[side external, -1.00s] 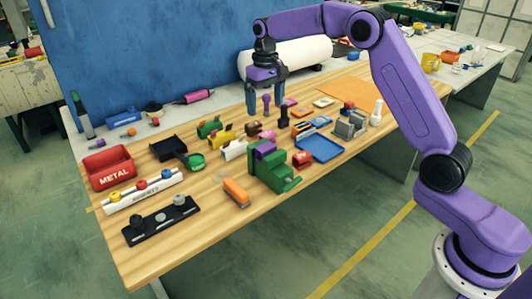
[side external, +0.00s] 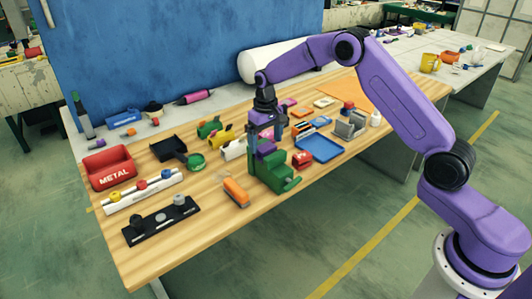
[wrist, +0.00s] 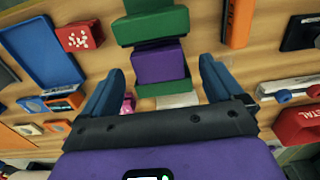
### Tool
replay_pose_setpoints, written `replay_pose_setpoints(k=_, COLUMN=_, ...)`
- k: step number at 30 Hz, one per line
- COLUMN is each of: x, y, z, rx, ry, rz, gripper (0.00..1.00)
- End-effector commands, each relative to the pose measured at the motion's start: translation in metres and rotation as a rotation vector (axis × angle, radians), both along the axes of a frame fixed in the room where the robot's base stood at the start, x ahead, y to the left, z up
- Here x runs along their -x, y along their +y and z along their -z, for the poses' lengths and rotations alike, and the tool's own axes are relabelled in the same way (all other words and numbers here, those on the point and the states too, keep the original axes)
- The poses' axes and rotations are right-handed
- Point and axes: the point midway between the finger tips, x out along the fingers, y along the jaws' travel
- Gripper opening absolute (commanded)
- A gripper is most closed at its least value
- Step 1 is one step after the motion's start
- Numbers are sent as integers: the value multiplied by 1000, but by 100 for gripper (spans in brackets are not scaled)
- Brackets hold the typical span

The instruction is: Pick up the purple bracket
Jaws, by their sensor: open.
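The purple bracket (side external: 265,149) sits in the jaws of a green vise (side external: 268,178) near the front middle of the wooden bench. In the wrist view the purple bracket (wrist: 158,64) shows as a purple block between green vise jaws (wrist: 152,24). My gripper (side external: 265,136) is right above the vise, pointing down. In the wrist view its two blue fingers stand wide apart, one on each side of the bracket, with gaps between. Nothing is held. The bracket's lower part is hidden in the vise, and I cannot tell how deep the fingertips reach.
An orange tool (side external: 236,191) lies left of the vise. A red block (side external: 302,159) and a blue tray (side external: 320,148) are to its right. A red METAL bin (side external: 109,168) and a black rack (side external: 161,220) stand at left. Bare wood lies along the front edge.

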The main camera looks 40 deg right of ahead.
Motion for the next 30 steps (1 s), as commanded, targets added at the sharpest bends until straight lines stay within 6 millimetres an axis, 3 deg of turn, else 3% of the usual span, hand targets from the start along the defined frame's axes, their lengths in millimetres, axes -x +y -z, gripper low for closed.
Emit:
replay_pose_setpoints(k=7, x=0, y=-2, z=35, rx=1, ry=3, rz=0, gripper=94)
replay_pose_setpoints(k=17, x=-1, y=-2, z=42, rx=0, ry=0, rz=0, gripper=94)
replay_pose_setpoints(k=18, x=-1, y=-2, z=42, rx=0, ry=0, rz=0, gripper=87)
replay_pose_setpoints(k=23, x=-1, y=-2, z=42, rx=0, ry=0, rz=0, gripper=35)
replay_pose_setpoints(k=30, x=-1, y=-2, z=41, rx=0, ry=0, rz=0, gripper=35)
